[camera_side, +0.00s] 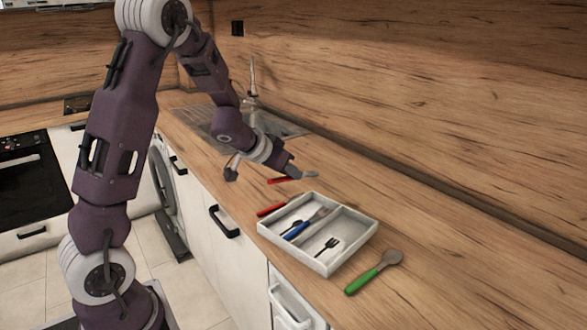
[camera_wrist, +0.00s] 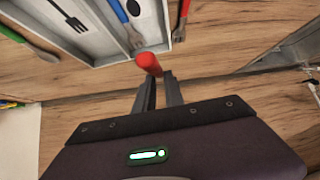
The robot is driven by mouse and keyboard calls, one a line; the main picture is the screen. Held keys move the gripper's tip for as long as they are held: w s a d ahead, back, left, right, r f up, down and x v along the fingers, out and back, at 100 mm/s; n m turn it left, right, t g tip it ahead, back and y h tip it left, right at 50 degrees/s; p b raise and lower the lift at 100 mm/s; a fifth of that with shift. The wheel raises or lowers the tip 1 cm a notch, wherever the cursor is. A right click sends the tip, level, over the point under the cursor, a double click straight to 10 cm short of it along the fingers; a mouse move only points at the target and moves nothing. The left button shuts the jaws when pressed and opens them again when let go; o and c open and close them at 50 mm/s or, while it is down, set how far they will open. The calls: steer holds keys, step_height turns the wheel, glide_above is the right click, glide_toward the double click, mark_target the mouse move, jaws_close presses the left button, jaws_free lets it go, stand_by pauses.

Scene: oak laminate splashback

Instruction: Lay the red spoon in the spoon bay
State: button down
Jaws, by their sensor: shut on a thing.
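The red spoon (camera_side: 279,181) is in my gripper (camera_side: 297,177), its red handle to the left and its grey head to the right. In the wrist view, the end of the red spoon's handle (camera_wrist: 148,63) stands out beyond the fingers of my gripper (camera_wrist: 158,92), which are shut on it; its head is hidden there. The white cutlery tray (camera_side: 296,260) lies on the counter, nearer the side camera than the gripper. One bay holds a blue-handled piece (camera_side: 300,229) and a dark spoon (camera_side: 289,228). Another bay holds a black fork (camera_side: 328,246).
Another red-handled piece (camera_side: 270,210) lies outside the tray at its left; it also shows in the wrist view (camera_wrist: 184,10). A green-handled spoon (camera_side: 364,281) lies right of the tray. The sink (camera_side: 278,125) is behind. The counter's right side is clear.

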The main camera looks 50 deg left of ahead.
step_height(320, 180, down, 9)
steer(key=shift+r, duration=0.1)
stand_by(0.3)
steer(key=shift+f, duration=0.55)
stand_by(0.4)
steer(key=c, duration=1.3)
jaws_free()
steer(key=shift+c, duration=0.2)
steer(key=shift+r, duration=0.1)
steer(key=v, duration=0.6)
steer(key=shift+s+r, duration=0.25)
steer(key=shift+s, duration=0.15)
steer(key=shift+d, duration=0.1)
